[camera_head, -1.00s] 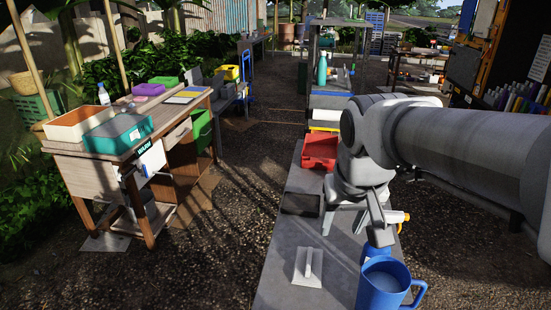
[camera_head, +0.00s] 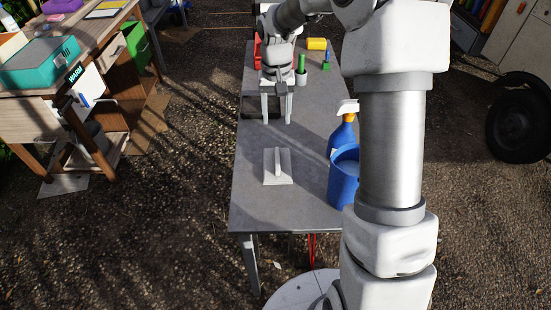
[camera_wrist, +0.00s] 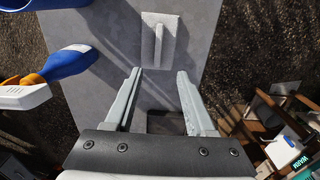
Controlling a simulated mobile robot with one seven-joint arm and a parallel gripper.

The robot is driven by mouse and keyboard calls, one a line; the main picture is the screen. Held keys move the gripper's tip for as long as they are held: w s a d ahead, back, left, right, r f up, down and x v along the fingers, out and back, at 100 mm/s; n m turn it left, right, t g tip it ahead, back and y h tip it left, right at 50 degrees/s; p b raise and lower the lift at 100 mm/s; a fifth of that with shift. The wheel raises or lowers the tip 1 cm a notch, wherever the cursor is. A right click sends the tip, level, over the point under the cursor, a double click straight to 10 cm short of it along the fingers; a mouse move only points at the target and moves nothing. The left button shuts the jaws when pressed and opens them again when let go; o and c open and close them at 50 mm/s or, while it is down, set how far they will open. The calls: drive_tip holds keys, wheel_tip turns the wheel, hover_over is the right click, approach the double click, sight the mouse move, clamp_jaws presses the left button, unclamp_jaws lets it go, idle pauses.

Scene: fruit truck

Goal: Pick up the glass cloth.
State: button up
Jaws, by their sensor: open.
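No thing in view is plainly a glass cloth. A dark, flat, rectangular piece (camera_head: 252,107) lies on the grey table (camera_head: 305,190), and I cannot tell whether it is the cloth. My gripper (camera_head: 276,121) points down over the table beside this dark piece and partly in front of it, open and empty. In the wrist view my gripper's fingers (camera_wrist: 158,72) are spread with bare table between the tips. The dark piece (camera_wrist: 165,123) shows there between the finger bases, partly hidden by the gripper body.
Behind are a red bin (camera_head: 257,50), a green item (camera_head: 301,64) and a yellow cylinder (camera_head: 317,44).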

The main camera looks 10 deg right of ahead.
hover_over(277, 158)
drive_tip(key=f, duration=1.1)
drive_tip(key=shift+s+a+f+b, duration=0.2)
drive_tip(key=shift+f+b, duration=0.1)
drive_tip(key=shift+f, duration=0.1)
drive_tip(key=shift+w+d+f, duration=0.1)
drive_tip(key=shift+d+f, duration=0.05)
drive_tip(key=shift+f, duration=1.2)
drive_tip(key=shift+w+d+f, duration=0.1)
drive_tip(key=shift+f, duration=1.25)
clamp_jaws()
